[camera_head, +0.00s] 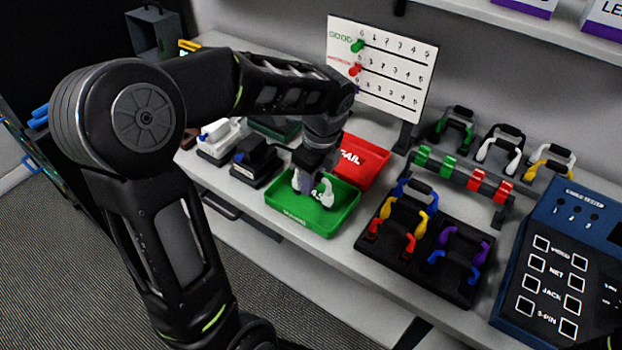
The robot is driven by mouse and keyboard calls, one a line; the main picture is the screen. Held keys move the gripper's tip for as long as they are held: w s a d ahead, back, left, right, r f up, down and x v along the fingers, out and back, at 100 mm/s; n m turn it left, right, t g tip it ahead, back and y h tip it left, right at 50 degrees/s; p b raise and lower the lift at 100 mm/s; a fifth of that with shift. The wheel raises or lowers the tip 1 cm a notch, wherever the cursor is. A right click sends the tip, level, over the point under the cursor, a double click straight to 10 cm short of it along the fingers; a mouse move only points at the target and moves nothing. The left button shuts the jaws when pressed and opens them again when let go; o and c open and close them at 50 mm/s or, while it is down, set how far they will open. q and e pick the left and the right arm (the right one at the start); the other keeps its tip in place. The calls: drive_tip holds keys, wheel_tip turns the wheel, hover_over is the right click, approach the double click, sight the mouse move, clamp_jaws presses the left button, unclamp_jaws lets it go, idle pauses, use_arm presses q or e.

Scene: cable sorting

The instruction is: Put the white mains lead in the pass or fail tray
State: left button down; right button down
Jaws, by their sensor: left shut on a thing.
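The white mains lead (327,194) is an arched white piece low in the green tray (283,222), near its middle. My left gripper (310,183) reaches down over this tray and is shut on the white lead. The gripper hides part of the lead, and I cannot tell whether the lead touches the tray floor. The red tray (374,158), marked FAIL, lies just behind the green one. The green tray's own lettering is mostly hidden. My right gripper is not in view.
A black rack (402,262) with several coloured leads stands right of the trays. A blue cable tester (560,265) is at far right. Black and white blocks (254,160) sit left of the trays. A white tally board (395,65) stands behind.

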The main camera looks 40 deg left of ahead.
use_arm(q)
drive_tip(key=c, duration=1.3)
unclamp_jaws()
drive_tip(key=shift+o, duration=0.2)
drive_tip(key=o, duration=0.5)
drive_tip(key=shift+o, duration=0.2)
wheel_tip(320, 180, up, 3)
drive_tip(key=p, duration=0.2)
drive_tip(key=shift+p, duration=0.4)
drive_tip(key=shift+r+p, duration=2.15)
drive_tip(key=shift+r, duration=0.4)
drive_tip(key=shift+f, duration=0.1)
